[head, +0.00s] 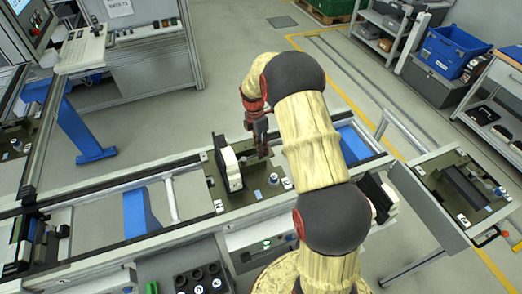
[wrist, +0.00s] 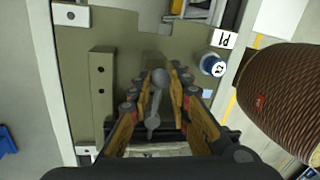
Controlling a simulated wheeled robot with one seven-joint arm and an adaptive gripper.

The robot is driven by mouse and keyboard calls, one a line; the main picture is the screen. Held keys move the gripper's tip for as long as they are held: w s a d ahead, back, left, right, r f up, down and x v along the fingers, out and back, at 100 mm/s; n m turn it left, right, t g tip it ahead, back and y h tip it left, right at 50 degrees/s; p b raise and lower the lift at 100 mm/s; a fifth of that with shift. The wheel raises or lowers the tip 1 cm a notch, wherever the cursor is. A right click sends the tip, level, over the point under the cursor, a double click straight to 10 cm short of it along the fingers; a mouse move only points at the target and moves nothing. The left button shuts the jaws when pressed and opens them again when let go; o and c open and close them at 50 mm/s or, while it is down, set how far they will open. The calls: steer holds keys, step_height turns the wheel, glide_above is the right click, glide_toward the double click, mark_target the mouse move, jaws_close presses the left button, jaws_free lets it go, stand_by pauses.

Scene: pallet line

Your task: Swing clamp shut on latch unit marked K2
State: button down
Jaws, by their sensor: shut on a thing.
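A latch unit on an olive plate (head: 213,183) sits on the line in the middle of the head view; the plate (wrist: 120,35) also fills much of the wrist view. My gripper (head: 263,153) reaches down onto this unit. In the wrist view my gripper (wrist: 161,85) has its fingers on both sides of the grey clamp lever (wrist: 154,103), shut on it near its ball end. A blue round part (wrist: 211,64) with a white marked cap stands to the right of the lever; its marking is too small to read surely. My fingers hide part of the clamp's base.
A white-and-black block (head: 232,169) stands left of my gripper on the same plate. Another plate unit (head: 462,187) lies at the right, and one (head: 35,245) at the left. A button box (head: 203,280) is in front.

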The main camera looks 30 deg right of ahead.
stand_by(0.3)
steer(key=c, duration=1.7)
jaws_free()
steer(key=shift+c, duration=0.2)
steer(key=shift+o, duration=0.5)
step_height(320, 180, up, 12)
steer(key=w, duration=0.2)
steer(key=shift+w+f, duration=0.15)
